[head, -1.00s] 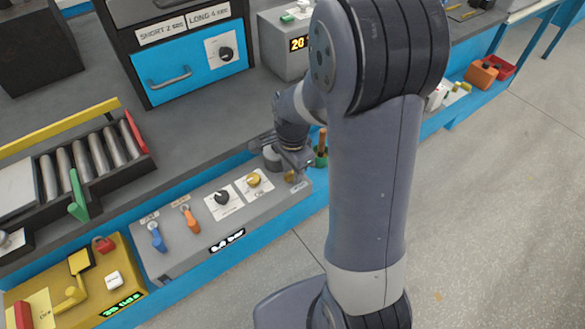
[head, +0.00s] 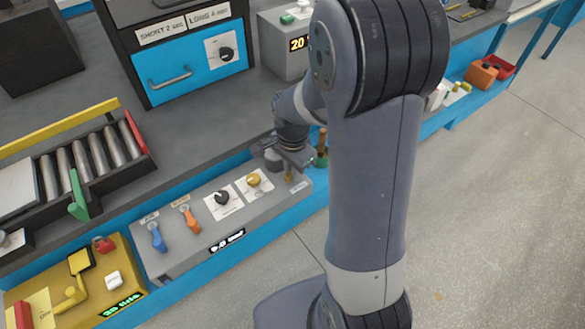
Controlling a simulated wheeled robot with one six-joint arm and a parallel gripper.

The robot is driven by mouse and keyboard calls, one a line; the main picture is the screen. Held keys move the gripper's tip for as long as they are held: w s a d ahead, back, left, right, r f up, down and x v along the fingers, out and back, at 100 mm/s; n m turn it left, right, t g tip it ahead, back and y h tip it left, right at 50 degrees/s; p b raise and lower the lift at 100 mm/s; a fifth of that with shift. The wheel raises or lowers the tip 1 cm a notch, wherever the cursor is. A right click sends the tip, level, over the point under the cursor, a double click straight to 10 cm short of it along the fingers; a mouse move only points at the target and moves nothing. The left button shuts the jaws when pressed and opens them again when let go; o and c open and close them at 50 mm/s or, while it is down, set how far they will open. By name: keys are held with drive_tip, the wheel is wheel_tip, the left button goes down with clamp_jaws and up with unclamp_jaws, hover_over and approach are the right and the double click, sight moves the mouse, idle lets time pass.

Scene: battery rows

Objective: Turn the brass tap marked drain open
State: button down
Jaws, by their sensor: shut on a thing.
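The brass tap (head: 289,177) is at the right end of the grey control panel (head: 190,243), beside a small label too small to read. Only a little of its brass shows under my gripper (head: 287,170). My gripper is pointed down at the panel and is shut on the tap. Its fingertips and most of the tap handle are hidden by the gripper body.
Left of the tap on the panel are a yellow knob (head: 253,180), a black knob (head: 222,197), an orange lever (head: 188,216) and a blue lever (head: 156,236). A green-and-brown item (head: 320,150) stands close behind on the right.

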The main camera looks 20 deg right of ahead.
drive_tip(key=n, duration=1.2)
drive_tip(key=shift+n, duration=2.2)
drive_tip(key=c, duration=1.4)
unclamp_jaws()
drive_tip(key=shift+c, duration=0.2)
wheel_tip(320, 180, up, 11)
drive_tip(key=p, duration=0.1)
drive_tip(key=shift+f, duration=0.2)
